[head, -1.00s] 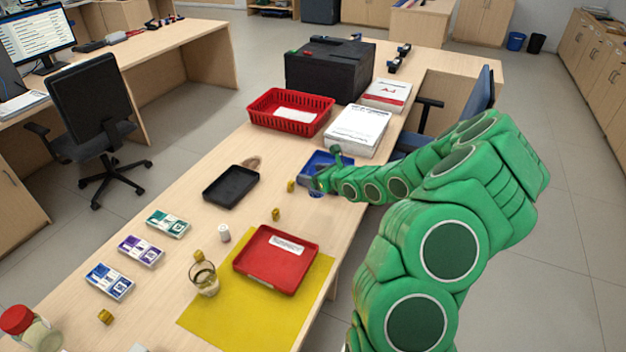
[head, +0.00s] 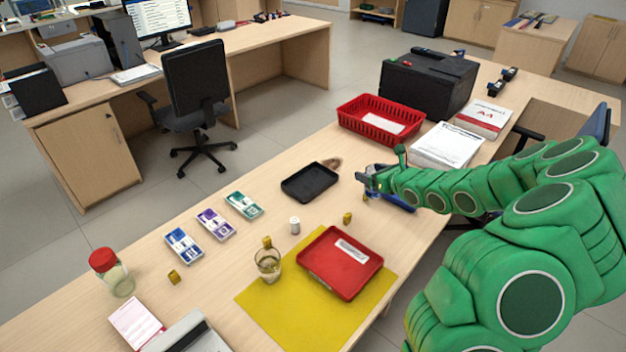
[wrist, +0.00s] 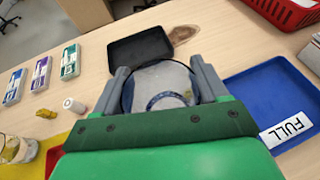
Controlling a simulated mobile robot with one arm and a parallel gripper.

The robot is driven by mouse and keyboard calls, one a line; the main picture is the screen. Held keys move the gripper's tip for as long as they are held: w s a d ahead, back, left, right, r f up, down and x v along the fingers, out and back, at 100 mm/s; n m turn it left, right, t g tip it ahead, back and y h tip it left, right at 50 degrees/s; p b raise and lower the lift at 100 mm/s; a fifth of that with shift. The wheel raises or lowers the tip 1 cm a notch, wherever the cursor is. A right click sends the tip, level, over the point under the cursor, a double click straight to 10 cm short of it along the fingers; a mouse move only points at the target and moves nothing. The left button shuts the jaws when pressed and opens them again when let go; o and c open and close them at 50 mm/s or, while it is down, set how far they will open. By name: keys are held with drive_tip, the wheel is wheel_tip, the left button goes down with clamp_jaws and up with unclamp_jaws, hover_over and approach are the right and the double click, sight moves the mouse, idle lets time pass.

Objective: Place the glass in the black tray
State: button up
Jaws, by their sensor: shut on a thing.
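My gripper (wrist: 160,82) is shut on a clear glass (wrist: 162,88), which shows between the two fingers in the wrist view. In the head view my gripper (head: 370,180) is right of the black tray, and the held glass is hard to make out. The black tray (head: 310,183) lies flat and looks empty. In the wrist view the black tray (wrist: 118,52) is just beyond the glass, apart from the fingers, its right part partly covered.
A blue tray (wrist: 245,88) marked FULL is right of my gripper. A second glass (head: 268,268) and a red tray (head: 320,278) stand on the yellow mat (head: 262,315). A brown object (head: 331,163) lies behind the black tray. A white bottle (head: 295,225) stands nearby.

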drive_tip(key=w+a+r+n+g+y, duration=0.1)
drive_tip(key=a, duration=0.7)
drive_tip(key=w+a+r+n+g+y, duration=0.1)
drive_tip(key=w+a, duration=0.1)
drive_tip(key=a, duration=0.7)
drive_tip(key=shift+a+r+n+y, duration=0.25)
drive_tip(key=shift+r+n+y, duration=0.05)
drive_tip(key=shift+n, duration=0.1)
drive_tip(key=w+f, duration=0.2)
drive_tip(key=w, duration=0.1)
drive_tip(key=w+a+f, duration=0.1)
drive_tip(key=w, duration=0.2)
drive_tip(key=w+f, duration=0.2)
drive_tip(key=w, duration=0.2)
drive_tip(key=shift+w+a+f, duration=0.1)
drive_tip(key=shift+a+f, duration=0.1)
drive_tip(key=shift+f, duration=0.15)
hover_over(307, 182)
wheel_tip(307, 182, down, 4)
drive_tip(key=shift+f, duration=1.6)
drive_tip(key=shift+f, duration=0.1)
drive_tip(key=o, duration=1.2)
